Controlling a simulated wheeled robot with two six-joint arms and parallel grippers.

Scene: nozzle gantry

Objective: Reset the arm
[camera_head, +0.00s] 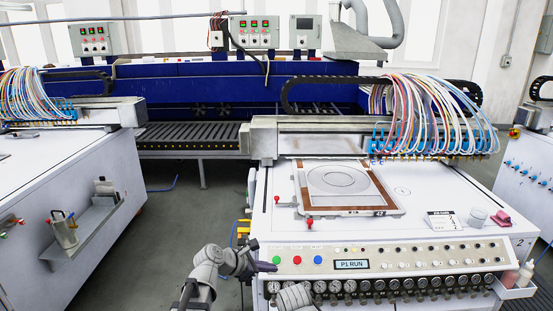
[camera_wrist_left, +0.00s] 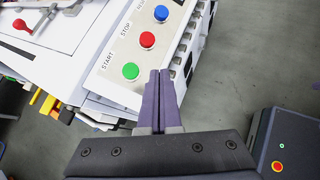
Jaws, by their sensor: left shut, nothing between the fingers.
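My left gripper (camera_head: 268,267) is in front of the left end of the control panel (camera_head: 420,256), close to the green button. In the left wrist view its two purple fingers (camera_wrist_left: 159,73) are together with nothing between them, the tips just right of the green START button (camera_wrist_left: 131,71). The red STOP button (camera_wrist_left: 147,40) and the blue button (camera_wrist_left: 161,13) lie beyond it. The panel display (camera_head: 352,264) reads "P1 RUN". A grey part of my other arm (camera_head: 294,297) shows at the bottom edge; its gripper is not in view.
A framed plate (camera_head: 345,208) lies on the white machine table, with red-knobbed levers (camera_head: 309,222) near it. A card (camera_head: 443,220), a cup (camera_head: 478,216) and a pink item (camera_head: 501,218) stand at the right. Gauges line the front below the panel.

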